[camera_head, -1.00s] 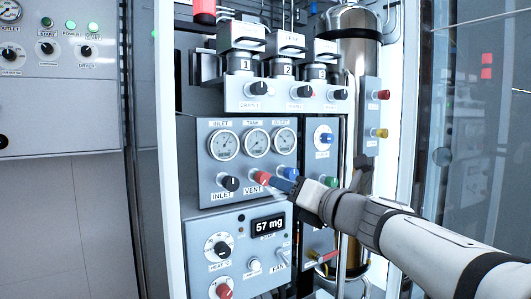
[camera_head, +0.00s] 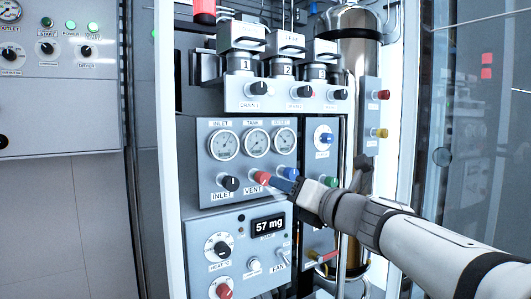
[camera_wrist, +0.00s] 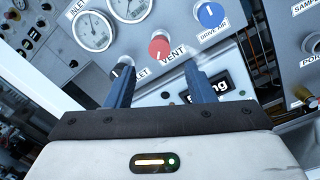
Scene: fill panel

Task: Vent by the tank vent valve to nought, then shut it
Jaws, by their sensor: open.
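The red vent knob (camera_head: 261,177) is on the grey gauge panel, above its VENT label. It also shows in the wrist view (camera_wrist: 159,48), centred just beyond and between my two blue fingertips. My gripper (camera_head: 279,184) is open, with its fingers close to the knob from the right; I cannot tell whether they touch it. The fingers stand apart in the wrist view (camera_wrist: 158,66). The tank gauge (camera_head: 256,142) is the middle dial above the knob. It is partly cut off in the wrist view (camera_wrist: 130,8). Its reading is too small to tell.
The black inlet knob (camera_head: 230,183) is left of the vent knob, and a blue knob (camera_head: 290,173) is close at right. Valves with black knobs (camera_head: 258,89) are above. A glass door (camera_head: 455,150) stands at right.

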